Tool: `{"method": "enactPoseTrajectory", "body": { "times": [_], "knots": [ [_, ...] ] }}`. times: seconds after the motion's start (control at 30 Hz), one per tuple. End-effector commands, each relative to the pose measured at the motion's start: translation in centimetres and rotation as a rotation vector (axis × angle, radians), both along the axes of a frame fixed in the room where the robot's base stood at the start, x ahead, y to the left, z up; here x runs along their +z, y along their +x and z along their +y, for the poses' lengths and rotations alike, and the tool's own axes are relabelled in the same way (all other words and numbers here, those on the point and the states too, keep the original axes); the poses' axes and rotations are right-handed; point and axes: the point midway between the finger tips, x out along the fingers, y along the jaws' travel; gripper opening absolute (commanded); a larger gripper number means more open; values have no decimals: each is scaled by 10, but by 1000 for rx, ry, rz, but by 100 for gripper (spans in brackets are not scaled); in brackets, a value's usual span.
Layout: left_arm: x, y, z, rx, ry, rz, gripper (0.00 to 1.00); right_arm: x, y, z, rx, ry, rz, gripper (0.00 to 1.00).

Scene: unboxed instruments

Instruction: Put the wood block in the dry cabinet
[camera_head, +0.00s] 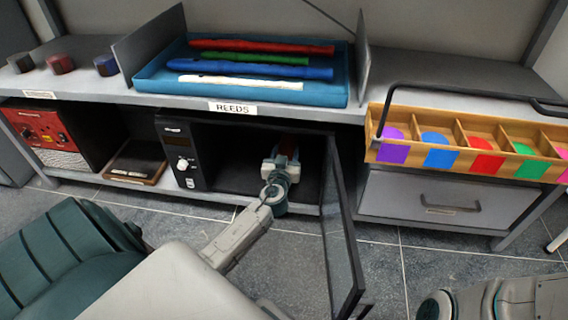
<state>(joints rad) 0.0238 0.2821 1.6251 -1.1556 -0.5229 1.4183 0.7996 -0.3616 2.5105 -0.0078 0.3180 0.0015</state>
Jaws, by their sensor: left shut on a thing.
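The dry cabinet (229,160) is a black box on the lower shelf, with a control panel and knob on its left. Its glass door (342,235) stands open, swung out toward me on the right. My left gripper (286,157) reaches into the cabinet opening and is shut on a dark red-brown piece, which I take for the wood block (289,144). Most of the block is hidden by the gripper, and I cannot tell whether it touches the cabinet floor. My right arm shows at the bottom right; its gripper is out of view.
A blue tray (146,86) with several recorders sits on the bench above, labelled REEDS. A wooden divided box (376,150) with coloured compartments is at the right, above a grey drawer (420,201). A red device (41,133) and a dark flat box (134,164) stand left.

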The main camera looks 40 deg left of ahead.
Motion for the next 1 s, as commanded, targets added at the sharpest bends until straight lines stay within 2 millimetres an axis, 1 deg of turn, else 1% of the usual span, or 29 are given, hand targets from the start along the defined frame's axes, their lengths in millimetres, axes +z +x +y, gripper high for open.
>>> {"method": "enactPoseTrajectory", "body": {
  "times": [0.03,0.1,0.2,0.37,0.5,0.57,0.83,0.93,0.97,1.0],
  "knots": [
    [-19,0,0,0,0,2,22,-14,1,0,1,-2,8,36],
    [-31,0,0,0,0,1,22,-21,2,0,2,-3,13,36],
    [-41,0,0,1,0,0,22,-26,3,0,4,-4,16,36],
    [-52,0,0,1,0,1,22,-32,3,0,4,-4,16,36],
    [-73,0,0,1,0,1,22,-46,3,0,6,-4,17,36],
    [-81,0,0,1,0,1,22,-51,3,0,7,-5,17,36],
    [-80,0,0,0,0,0,22,-49,4,0,8,-4,18,36],
    [-83,0,0,0,0,0,22,-52,3,0,8,-4,17,36],
    [-83,0,0,1,0,1,52,-52,3,0,8,-4,17,36],
    [-82,0,0,1,0,1,60,-51,4,0,7,-4,17,36]
  ]
}}
